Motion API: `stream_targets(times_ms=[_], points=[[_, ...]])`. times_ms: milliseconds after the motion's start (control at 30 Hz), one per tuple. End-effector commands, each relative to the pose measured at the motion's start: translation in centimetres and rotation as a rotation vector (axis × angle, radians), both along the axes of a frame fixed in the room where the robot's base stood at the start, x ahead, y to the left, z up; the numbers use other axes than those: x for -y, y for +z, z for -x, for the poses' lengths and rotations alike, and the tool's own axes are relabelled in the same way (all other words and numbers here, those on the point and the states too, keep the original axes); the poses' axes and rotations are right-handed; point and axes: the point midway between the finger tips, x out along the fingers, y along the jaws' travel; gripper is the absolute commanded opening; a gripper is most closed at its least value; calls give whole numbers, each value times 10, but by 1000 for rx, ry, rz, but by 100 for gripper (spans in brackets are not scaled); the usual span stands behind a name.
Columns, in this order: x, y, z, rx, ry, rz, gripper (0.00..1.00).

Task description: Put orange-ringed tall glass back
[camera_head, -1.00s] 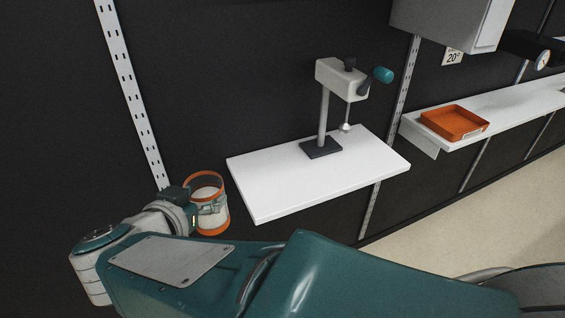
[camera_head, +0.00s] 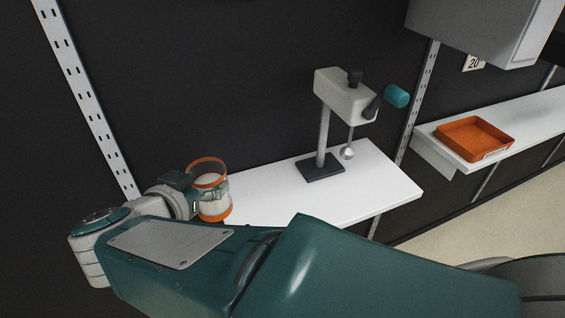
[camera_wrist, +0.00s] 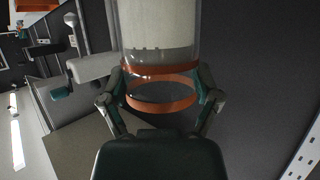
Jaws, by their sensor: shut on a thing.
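The orange-ringed tall glass (camera_head: 214,196) is clear with orange bands at its rim and base and a pale filling inside. My gripper (camera_head: 203,197) is shut on it and holds it upright at the left end of the white shelf (camera_head: 270,196). I cannot tell from the head view whether the glass is over the shelf or just in front of it. In the wrist view the glass (camera_wrist: 160,50) stands between the two fingers of my gripper (camera_wrist: 162,95), one on each side of it.
A stand with a grey head and teal handle (camera_head: 343,95) rises from the back of the white shelf. An orange tray (camera_head: 472,139) sits on another shelf (camera_head: 545,110) at the right. A grey cabinet (camera_head: 475,30) hangs above. The middle of the white shelf is clear.

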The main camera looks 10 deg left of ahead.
Motion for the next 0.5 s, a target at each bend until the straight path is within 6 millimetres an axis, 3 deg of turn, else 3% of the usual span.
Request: stream_targets(times_ms=[500], points=[[51, -47, -84, -2, -6, 4, 20]])
